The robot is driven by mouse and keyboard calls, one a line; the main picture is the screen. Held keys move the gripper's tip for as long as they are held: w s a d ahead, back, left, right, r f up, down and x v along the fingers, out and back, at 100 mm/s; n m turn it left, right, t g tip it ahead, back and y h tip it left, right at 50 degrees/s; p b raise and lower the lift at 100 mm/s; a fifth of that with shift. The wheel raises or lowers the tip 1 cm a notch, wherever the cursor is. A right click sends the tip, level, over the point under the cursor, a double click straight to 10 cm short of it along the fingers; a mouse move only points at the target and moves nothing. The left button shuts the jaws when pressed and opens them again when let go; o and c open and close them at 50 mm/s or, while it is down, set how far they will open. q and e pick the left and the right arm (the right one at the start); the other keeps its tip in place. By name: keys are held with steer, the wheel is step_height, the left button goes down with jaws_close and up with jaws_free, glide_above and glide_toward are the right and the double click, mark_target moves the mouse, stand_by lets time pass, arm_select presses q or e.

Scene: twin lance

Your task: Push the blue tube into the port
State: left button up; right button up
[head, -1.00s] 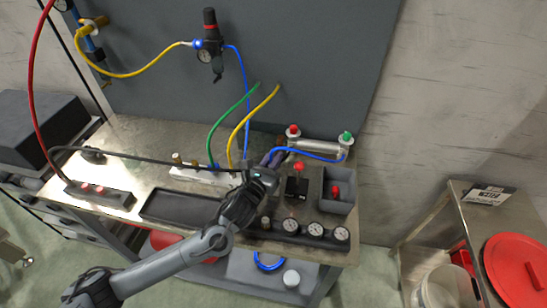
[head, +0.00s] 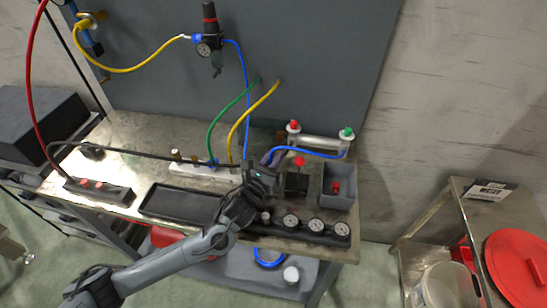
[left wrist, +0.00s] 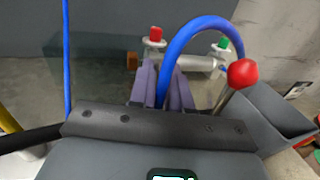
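The blue tube (head: 312,152) runs from my left gripper (head: 268,160) to the green-capped end of a silver cylinder (head: 320,142). In the left wrist view, the tube (left wrist: 203,24) arches up from between the two purple fingers (left wrist: 162,88) and bends down to the right. The fingers are close together with the tube between them. The tube's lower end is hidden behind the gripper body. The cylinder (left wrist: 195,62) lies behind the fingers, with a red cap (left wrist: 155,35) at its left end. I cannot tell which opening is the port. My right gripper is not in view.
A red-knobbed lever (head: 299,162) stands just right of the gripper, beside a grey bin (head: 338,198). Several gauges (head: 315,227) line the bench front. A black tray (head: 180,203) lies left. Green (head: 225,112) and yellow (head: 250,112) hoses hang behind.

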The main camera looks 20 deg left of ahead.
arm_select(q)
steer(key=o, duration=0.4)
steer(key=shift+r, duration=0.15)
steer(key=shift+r, duration=0.25)
steer(key=s+d+r+p, duration=0.2)
steer(key=s+d+r, duration=0.1)
steer(key=d+r, duration=0.7)
steer(key=shift+d, duration=0.65)
steer(key=shift+s+r, duration=0.1)
steer(key=shift+r, duration=0.1)
